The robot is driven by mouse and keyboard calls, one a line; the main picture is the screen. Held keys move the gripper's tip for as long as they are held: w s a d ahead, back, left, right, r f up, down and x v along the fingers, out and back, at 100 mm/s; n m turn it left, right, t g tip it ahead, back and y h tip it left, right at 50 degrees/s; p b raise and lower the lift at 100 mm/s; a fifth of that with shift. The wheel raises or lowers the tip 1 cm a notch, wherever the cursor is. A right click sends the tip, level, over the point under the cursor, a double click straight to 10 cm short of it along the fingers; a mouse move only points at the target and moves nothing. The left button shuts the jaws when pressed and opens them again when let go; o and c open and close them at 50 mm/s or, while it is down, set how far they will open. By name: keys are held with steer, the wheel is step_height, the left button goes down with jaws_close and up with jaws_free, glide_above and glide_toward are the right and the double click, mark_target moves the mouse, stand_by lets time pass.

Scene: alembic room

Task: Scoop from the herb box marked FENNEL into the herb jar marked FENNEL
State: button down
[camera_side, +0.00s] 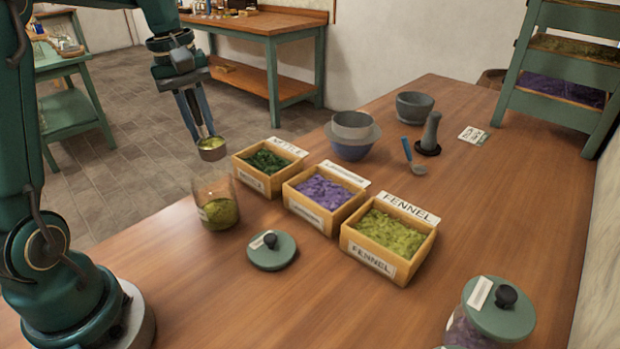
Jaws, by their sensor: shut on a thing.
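The FENNEL box (372,257) is a wooden box of yellow-green herb, with FENNEL cards on its front and back. A clear open jar (222,192) stands to its left, partly filled with green herb; its label cannot be read. A grey-green lid with a dark knob (272,250) lies on the table between them. My gripper (204,134) is shut on a small metal scoop (212,154) holding yellow-green herb. The scoop hangs above and slightly left of the jar's mouth in the picture. How the jaws meet the handle is hard to make out.
Two more boxes, one of dark green herb (262,168) and one of purple herb (317,197), stand behind the FENNEL box. Stacked bowls (352,140), a mortar (414,107), a pestle (430,132) and a blue-handled scoop (414,160) lie farther back. A lidded jar (493,312) stands front right.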

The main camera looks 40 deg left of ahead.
step_height(320, 180, down, 2)
steer(key=shift+w+d+y, duration=0.1)
steer(key=shift+d+y, duration=0.05)
steer(key=shift+y, duration=0.25)
steer(key=g+y, duration=0.2)
steer(key=y, duration=0.3)
steer(key=g+y, duration=0.1)
steer(key=y, duration=0.1)
steer(key=shift+m+y, duration=0.3)
steer(key=g+y, duration=0.1)
steer(key=y, duration=0.2)
steer(key=shift+r, duration=0.2)
stand_by(0.6)
